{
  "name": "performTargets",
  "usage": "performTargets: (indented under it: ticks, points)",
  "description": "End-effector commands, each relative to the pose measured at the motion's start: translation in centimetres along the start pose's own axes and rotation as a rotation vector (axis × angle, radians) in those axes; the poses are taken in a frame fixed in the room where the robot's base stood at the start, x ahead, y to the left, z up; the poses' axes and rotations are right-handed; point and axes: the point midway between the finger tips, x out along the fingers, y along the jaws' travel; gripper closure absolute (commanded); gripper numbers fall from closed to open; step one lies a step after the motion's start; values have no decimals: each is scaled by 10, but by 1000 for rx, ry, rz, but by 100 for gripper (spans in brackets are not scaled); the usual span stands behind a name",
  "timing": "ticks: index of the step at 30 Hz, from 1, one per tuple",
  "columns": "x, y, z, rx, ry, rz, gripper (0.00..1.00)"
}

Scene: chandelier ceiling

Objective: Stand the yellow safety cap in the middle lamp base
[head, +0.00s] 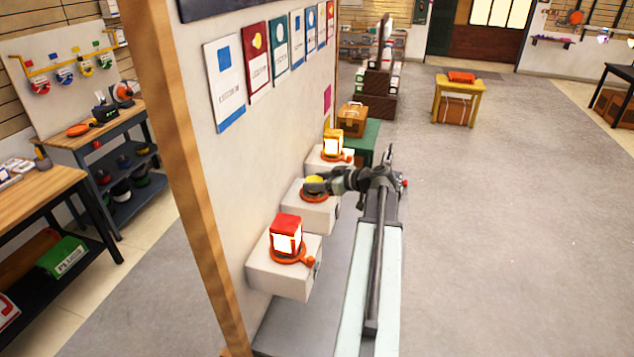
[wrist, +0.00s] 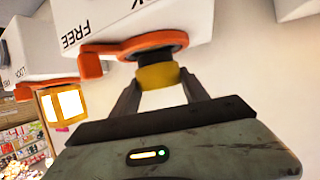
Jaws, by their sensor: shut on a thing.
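The yellow safety cap (head: 314,180) is at the middle lamp base (head: 313,197), an orange ring with a side lever on a white wall box. In the wrist view, which is tipped over, the cap (wrist: 160,76) sits between the two fingers of my gripper (wrist: 160,88). The cap lines up with the dark socket (wrist: 158,53) inside the orange ring (wrist: 125,47) and seems to touch it. I cannot tell how deep it sits. In the head view my gripper (head: 328,182) reaches the cap from the right.
A red lamp (head: 286,236) stands on the near box and a yellow lamp (head: 332,146) on the far box. The wall panel (head: 240,180) stands close behind the boxes. Open grey floor (head: 500,220) lies to the right. The middle box is marked "FREE".

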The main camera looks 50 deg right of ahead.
Motion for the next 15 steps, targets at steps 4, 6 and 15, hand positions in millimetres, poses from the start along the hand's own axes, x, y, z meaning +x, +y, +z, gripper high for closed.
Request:
performTargets:
  ticks: [4,6,15]
  points:
    - [1,0,3,0,0,0,86]
    - [1,0,4,0,0,0,86]
    - [3,0,8,0,0,1,86]
